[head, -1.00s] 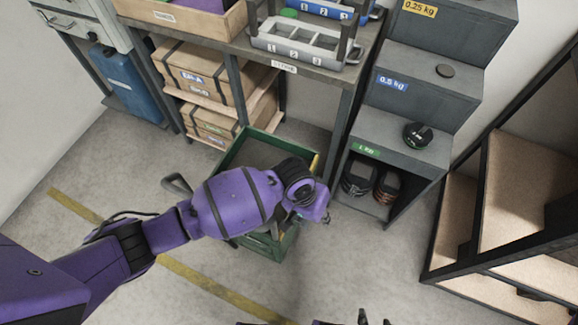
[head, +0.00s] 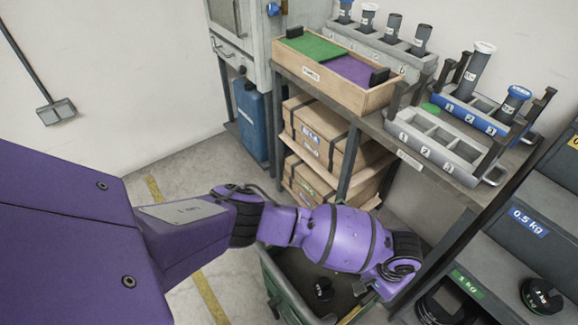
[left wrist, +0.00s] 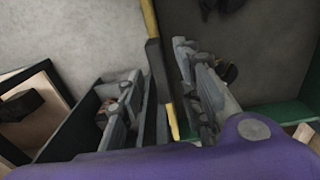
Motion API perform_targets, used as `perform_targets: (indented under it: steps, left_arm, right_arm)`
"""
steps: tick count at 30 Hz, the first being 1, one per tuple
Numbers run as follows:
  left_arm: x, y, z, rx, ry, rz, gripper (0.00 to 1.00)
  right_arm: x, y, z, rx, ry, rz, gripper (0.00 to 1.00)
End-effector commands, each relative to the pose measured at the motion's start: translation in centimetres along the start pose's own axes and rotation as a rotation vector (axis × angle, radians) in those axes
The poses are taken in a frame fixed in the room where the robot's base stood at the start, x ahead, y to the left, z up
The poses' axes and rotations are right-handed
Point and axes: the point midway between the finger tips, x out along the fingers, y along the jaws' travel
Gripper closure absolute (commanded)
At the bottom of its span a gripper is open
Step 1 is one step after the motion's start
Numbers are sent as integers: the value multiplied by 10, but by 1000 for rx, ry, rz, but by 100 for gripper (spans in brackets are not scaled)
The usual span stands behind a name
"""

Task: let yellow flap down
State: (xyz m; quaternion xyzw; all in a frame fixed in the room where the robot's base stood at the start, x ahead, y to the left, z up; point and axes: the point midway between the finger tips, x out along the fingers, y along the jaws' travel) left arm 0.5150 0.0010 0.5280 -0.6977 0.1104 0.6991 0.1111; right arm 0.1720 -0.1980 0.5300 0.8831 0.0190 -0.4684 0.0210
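The yellow flap shows in the left wrist view as a dark panel with a yellow edge (left wrist: 150,25), standing on edge beside the green bin. It runs between the fingers of my left gripper (left wrist: 158,95), which look apart, one on each side. I cannot tell whether either finger touches it. In the head view, a short yellow strip (head: 351,315) shows at the bin's right side, and my left gripper (head: 372,291) is just above it, its fingers mostly hidden by the wrist. The green bin (head: 283,286) is partly covered by my left arm. My right gripper is out of view.
A dark weight (head: 323,289) lies in the bin. A bench (head: 405,157) with racks and a wooden tray (head: 292,65) stands behind. Stepped grey shelves (head: 525,224) with weights are close at right.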

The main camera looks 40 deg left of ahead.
Motion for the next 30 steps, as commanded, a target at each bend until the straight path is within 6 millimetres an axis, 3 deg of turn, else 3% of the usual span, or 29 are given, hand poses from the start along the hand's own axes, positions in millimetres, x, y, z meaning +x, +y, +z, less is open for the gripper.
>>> perform_targets:
  steps: [8,16,30]
  left_arm:
    - [0,0,-4,1,7,0,67]
    - [0,0,-4,1,7,0,100]
    - [-1,-1,-3,1,6,-11,100]
  right_arm:
    - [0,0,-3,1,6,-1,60]
    - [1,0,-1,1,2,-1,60]
    - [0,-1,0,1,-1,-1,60]
